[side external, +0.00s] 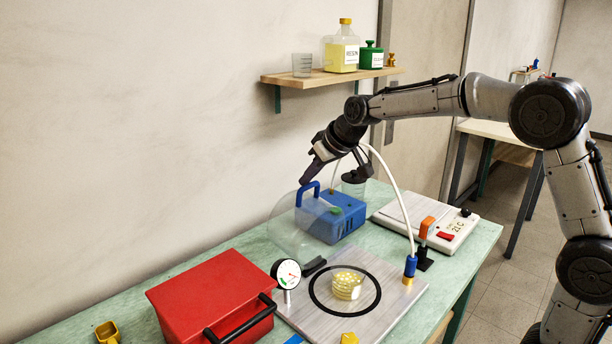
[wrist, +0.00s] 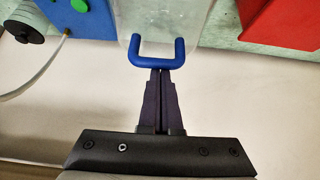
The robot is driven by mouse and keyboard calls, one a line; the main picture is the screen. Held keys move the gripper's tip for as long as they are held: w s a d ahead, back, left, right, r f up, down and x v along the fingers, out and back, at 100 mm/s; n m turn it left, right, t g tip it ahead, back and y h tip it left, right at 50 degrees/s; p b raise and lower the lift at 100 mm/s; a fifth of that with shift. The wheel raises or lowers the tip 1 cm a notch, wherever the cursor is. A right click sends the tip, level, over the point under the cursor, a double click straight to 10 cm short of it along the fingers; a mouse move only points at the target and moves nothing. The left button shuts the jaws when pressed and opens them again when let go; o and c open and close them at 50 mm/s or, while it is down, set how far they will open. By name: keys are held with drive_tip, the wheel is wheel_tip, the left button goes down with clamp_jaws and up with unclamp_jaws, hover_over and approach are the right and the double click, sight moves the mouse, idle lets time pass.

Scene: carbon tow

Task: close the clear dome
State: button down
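The clear dome (side external: 290,238) stands tilted up on its edge, open, behind the metal base plate (side external: 305,313). Its blue handle (side external: 308,190) is on the side toward the wall. In the wrist view the handle (wrist: 158,62) lies just beyond my fingertips, with the dome (wrist: 170,18) behind it. My gripper (side external: 304,184) is at the handle; in the wrist view my gripper's fingers (wrist: 160,72) are together, their tips touching or nearly touching the handle bar. A black ring (side external: 313,297) on the plate surrounds a yellow woven piece (side external: 347,286).
A red box (side external: 205,295) stands left of the plate, near a pressure gauge (side external: 287,272). A blue pump (side external: 342,215) stands behind the dome. A white hose (side external: 393,185) arches to a blue fitting (side external: 410,266). A shelf (side external: 325,77) with bottles hangs above.

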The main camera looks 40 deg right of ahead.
drive_tip(key=shift+s, duration=0.5)
drive_tip(key=s+f, duration=0.7)
drive_tip(key=s, duration=0.4)
drive_tip(key=s+f, duration=0.7)
drive_tip(key=s, duration=0.5)
drive_tip(key=shift+s+t, duration=0.2)
drive_tip(key=shift+t, duration=0.2)
drive_tip(key=shift+r, duration=0.15)
